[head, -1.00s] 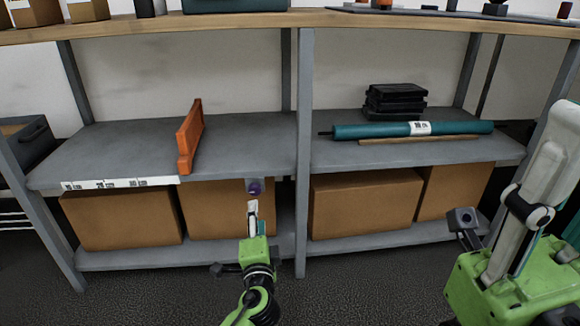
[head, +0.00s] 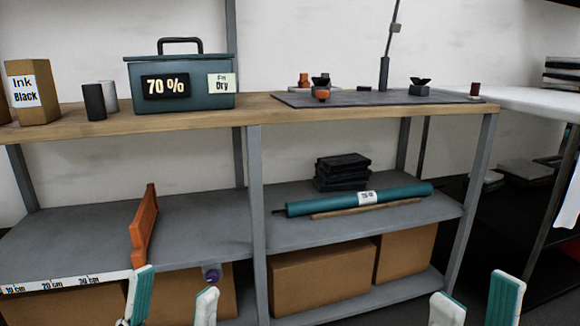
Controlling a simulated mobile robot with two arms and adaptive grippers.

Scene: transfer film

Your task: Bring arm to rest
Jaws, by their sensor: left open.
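My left gripper (head: 173,298) shows at the bottom left in front of the lower shelves. Its two white and teal fingers stand apart with nothing between them. My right gripper (head: 477,303) shows at the bottom right edge, its two fingers also apart and empty. Both point upward, and the arms behind them are out of frame. A teal roll (head: 400,193) with a white label lies on the middle shelf at the right, apart from both grippers.
An orange upright piece (head: 144,228) stands on the left middle shelf (head: 205,220). Black cases (head: 342,172) are stacked behind the roll. A teal box (head: 180,107) and a dark mat (head: 350,99) are on the wooden top. Brown boxes (head: 320,280) fill the lower shelf.

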